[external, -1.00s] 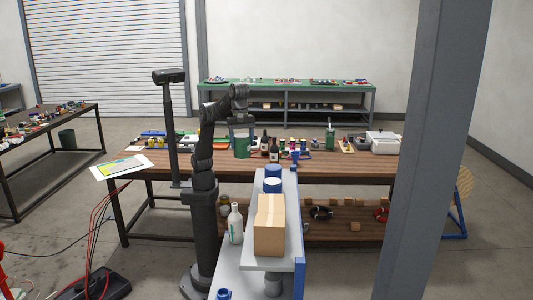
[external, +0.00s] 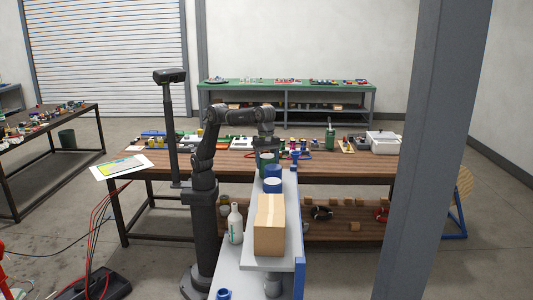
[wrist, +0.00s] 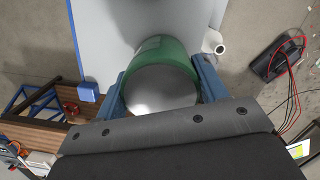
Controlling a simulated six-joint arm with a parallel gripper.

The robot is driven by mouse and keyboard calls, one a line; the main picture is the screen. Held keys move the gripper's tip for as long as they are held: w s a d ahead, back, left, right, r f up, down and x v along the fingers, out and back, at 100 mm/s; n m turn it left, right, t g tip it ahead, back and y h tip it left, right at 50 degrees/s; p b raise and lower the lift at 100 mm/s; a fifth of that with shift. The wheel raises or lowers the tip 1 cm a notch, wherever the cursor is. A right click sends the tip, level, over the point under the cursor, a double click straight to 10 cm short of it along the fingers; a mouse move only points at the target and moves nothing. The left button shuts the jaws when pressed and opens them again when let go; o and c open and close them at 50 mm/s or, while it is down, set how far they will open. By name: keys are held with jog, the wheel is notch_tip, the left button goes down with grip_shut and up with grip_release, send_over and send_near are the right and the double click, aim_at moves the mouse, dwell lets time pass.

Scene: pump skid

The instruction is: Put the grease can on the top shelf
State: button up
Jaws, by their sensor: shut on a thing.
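The green grease can (external: 266,165) is in my gripper (external: 267,152), at the far end of the grey top shelf (external: 286,205), partly hidden behind a blue can. In the wrist view the can (wrist: 163,52) sits between the two blue fingers of my gripper (wrist: 160,78), which are shut on its sides. Its grey lid faces the camera. The top shelf (wrist: 105,20) shows beyond and under the can. I cannot tell whether the can's base touches the shelf.
A white bottle (external: 236,225) stands lower, left of the shelf. A blue corner post (wrist: 88,92) shows in the wrist view. A cluttered wooden workbench (external: 340,167) lies behind.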

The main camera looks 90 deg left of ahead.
jog(key=shift+f, duration=0.15)
jog(key=shift+f, duration=0.1)
jog(key=o, duration=1.3)
jog(key=shift+f, duration=0.1)
jog(key=shift+c, duration=0.2)
jog(key=shift+s+a+r, duration=0.1)
jog(key=shift+a+r, duration=0.1)
jog(key=shift+r, duration=1.75)
jog(key=shift+s+a+r, duration=0.1)
jog(key=shift+a+r, duration=0.1)
jog(key=shift+r, duration=1.75)
jog(key=shift+f, duration=0.1)
